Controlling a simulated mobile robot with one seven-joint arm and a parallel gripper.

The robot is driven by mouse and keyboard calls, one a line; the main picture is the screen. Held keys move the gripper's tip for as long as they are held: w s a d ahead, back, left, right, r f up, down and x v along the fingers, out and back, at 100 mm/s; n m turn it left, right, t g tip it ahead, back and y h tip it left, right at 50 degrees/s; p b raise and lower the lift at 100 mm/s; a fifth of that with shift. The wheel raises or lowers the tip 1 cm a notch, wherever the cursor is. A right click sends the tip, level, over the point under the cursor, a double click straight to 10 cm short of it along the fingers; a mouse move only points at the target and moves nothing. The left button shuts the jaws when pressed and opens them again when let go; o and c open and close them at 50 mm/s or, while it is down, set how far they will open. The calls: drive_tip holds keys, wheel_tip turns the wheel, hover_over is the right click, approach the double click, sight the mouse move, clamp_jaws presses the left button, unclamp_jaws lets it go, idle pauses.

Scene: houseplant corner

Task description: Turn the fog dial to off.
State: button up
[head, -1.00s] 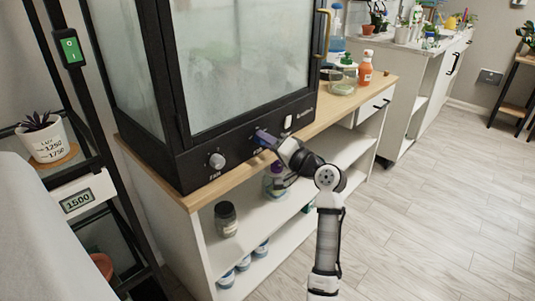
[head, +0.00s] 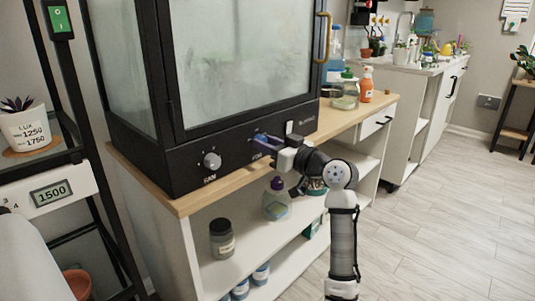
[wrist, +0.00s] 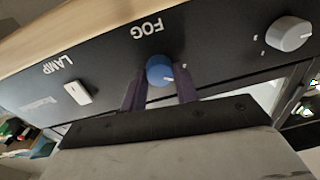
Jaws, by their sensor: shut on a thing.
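The wrist view is tilted, and the label reads upside down there. My gripper (wrist: 160,92) has its two purple fingers on either side of the knob and is shut on it. The pointer points toward the lower right in the wrist view.
A grey fan dial (head: 212,160) is left of the fog dial; it also shows in the wrist view (wrist: 289,34). A white lamp switch (wrist: 77,92) is on the other side. Bottles stand on the wooden top (head: 380,103) at right. Shelves below hold jars.

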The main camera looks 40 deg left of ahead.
drive_tip(key=shift+n+b, duration=0.9)
drive_tip(key=shift+n, duration=0.7)
drive_tip(key=o, duration=1)
drive_tip(key=d, duration=0.9)
drive_tip(key=d+p, duration=0.1)
drive_tip(key=d, duration=0.3)
drive_tip(key=shift+s+d+f, duration=0.2)
drive_tip(key=shift+d+f, duration=0.1)
drive_tip(key=shift+d, duration=0.1)
